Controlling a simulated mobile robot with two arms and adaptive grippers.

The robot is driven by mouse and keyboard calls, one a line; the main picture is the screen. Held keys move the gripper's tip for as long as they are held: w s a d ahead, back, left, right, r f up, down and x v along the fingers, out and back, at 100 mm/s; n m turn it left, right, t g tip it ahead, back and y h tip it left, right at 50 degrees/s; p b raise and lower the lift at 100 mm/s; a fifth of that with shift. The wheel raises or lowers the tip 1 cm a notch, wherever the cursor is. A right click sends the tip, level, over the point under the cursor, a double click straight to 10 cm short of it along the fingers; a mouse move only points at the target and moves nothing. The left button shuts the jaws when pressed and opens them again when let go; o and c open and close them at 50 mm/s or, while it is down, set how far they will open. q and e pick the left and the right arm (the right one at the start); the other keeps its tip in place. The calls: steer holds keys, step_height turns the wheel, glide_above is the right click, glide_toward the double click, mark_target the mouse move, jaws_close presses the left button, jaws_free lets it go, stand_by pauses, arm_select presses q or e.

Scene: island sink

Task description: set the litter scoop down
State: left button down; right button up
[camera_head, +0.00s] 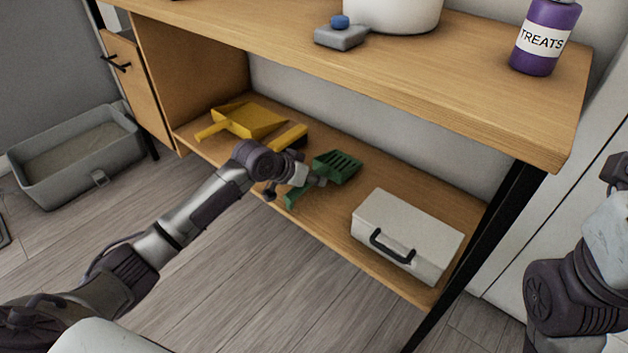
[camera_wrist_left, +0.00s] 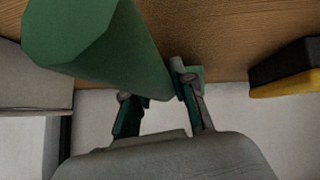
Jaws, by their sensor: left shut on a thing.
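The green litter scoop (camera_head: 338,167) has a slotted head and is over the lower wooden shelf, around its middle. Its handle (camera_head: 292,196) points toward the shelf's front edge. My left gripper (camera_head: 317,181) is shut on the scoop.
On the lower shelf (camera_head: 310,225), a yellow dustpan (camera_head: 250,119) and a yellow-and-black brush (camera_head: 290,137) lie left of the scoop. A white box (camera_head: 407,230) with a black handle stands right. The upper tabletop (camera_head: 440,75) overhangs the shelf. A grey litter tray (camera_head: 75,155) is on the floor.

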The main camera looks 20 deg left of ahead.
arm_select(q)
steer(key=shift+f, duration=0.15)
steer(key=shift+f, duration=0.55)
stand_by(0.4)
steer(key=c, duration=0.9)
jaws_free()
